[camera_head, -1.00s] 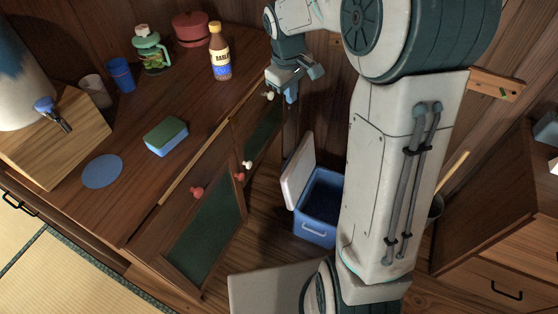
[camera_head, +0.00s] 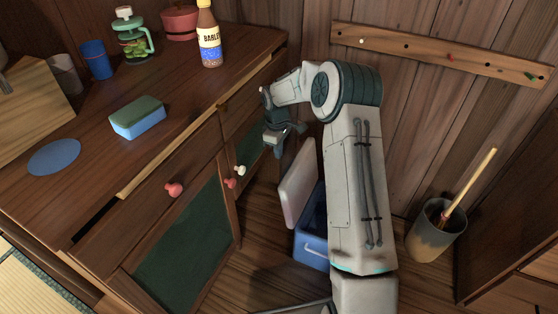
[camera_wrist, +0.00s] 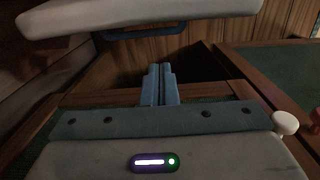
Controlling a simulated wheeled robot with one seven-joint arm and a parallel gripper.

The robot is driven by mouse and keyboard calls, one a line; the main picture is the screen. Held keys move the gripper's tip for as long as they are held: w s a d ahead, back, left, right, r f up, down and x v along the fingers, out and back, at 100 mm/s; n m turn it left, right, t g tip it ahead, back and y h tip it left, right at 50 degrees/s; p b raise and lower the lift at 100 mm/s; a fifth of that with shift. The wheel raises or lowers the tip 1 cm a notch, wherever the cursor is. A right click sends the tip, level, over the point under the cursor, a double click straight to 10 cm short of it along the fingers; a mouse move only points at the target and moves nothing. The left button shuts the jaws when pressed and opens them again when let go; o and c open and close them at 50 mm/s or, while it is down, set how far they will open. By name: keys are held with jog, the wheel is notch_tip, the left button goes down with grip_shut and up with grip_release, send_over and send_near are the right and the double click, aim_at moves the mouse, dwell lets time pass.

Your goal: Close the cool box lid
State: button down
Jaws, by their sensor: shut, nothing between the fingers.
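The cool box (camera_head: 312,246) is blue and stands on the wooden floor between the cabinet and my arm. Its white lid (camera_head: 299,182) stands open, tilted up on the cabinet side. My arm hides the right part of the box. My gripper (camera_head: 279,150) is above the lid's upper edge, close to the cabinet front; I cannot tell whether it touches the lid. In the wrist view my gripper (camera_wrist: 160,74) is shut and empty. A pale slab (camera_wrist: 140,14) with a blue bar under it, apparently the lid, crosses the top of that view.
The wooden cabinet (camera_head: 128,206) is left of the box; its red knob (camera_head: 174,189) and white knob (camera_head: 241,170) stick out. A bucket (camera_head: 436,232) with a wooden stick stands right of my arm. A peg rail (camera_head: 440,55) is on the wall behind.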

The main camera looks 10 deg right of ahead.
notch_tip(320, 180, down, 9)
jog(key=b, duration=0.3)
jog(key=shift+d+b, duration=0.15)
jog(key=shift+b, duration=0.15)
jog(key=shift+s, duration=0.1)
